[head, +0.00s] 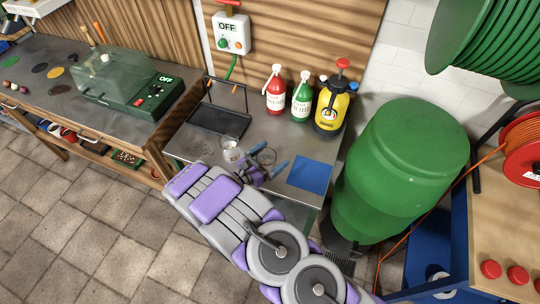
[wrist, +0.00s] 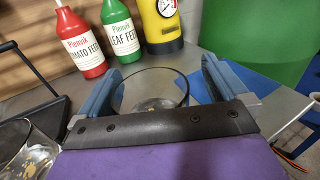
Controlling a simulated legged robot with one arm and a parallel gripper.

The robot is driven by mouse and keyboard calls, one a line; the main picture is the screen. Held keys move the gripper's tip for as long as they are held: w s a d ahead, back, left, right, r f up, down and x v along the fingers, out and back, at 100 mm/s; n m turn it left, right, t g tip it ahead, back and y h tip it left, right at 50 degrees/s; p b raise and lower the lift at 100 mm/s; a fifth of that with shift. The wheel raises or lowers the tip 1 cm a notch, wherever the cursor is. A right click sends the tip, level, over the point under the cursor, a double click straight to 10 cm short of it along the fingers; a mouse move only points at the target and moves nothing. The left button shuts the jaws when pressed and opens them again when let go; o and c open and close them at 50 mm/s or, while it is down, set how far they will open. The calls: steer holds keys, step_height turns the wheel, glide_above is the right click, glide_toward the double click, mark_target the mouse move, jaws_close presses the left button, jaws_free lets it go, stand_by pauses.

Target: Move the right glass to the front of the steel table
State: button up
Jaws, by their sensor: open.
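The right glass (head: 267,156) is clear and stands on the steel table (head: 312,150). In the wrist view the right glass (wrist: 158,72) shows between the fingers, its lower part hidden by my gripper's dark body. My gripper (head: 264,165) is open, with its blue fingers on either side of the right glass; I cannot tell whether they touch it. The fingers also frame the glass in the wrist view (wrist: 160,85). The left glass (head: 231,150) stands to the left with something light inside; it is partly cut off in the wrist view (wrist: 22,146).
A red bottle (head: 275,92), a green bottle (head: 301,98) and a yellow sprayer (head: 331,103) stand behind. A black tray (head: 218,119) lies at the left, a blue square (head: 311,173) at the right. A green barrel (head: 405,165) stands right of the table.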

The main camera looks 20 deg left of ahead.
steer(key=p+v, duration=0.2)
steer(key=v, duration=1)
steer(key=shift+a, duration=0.25)
steer(key=shift+w+f, duration=0.1)
steer(key=shift+w, duration=0.05)
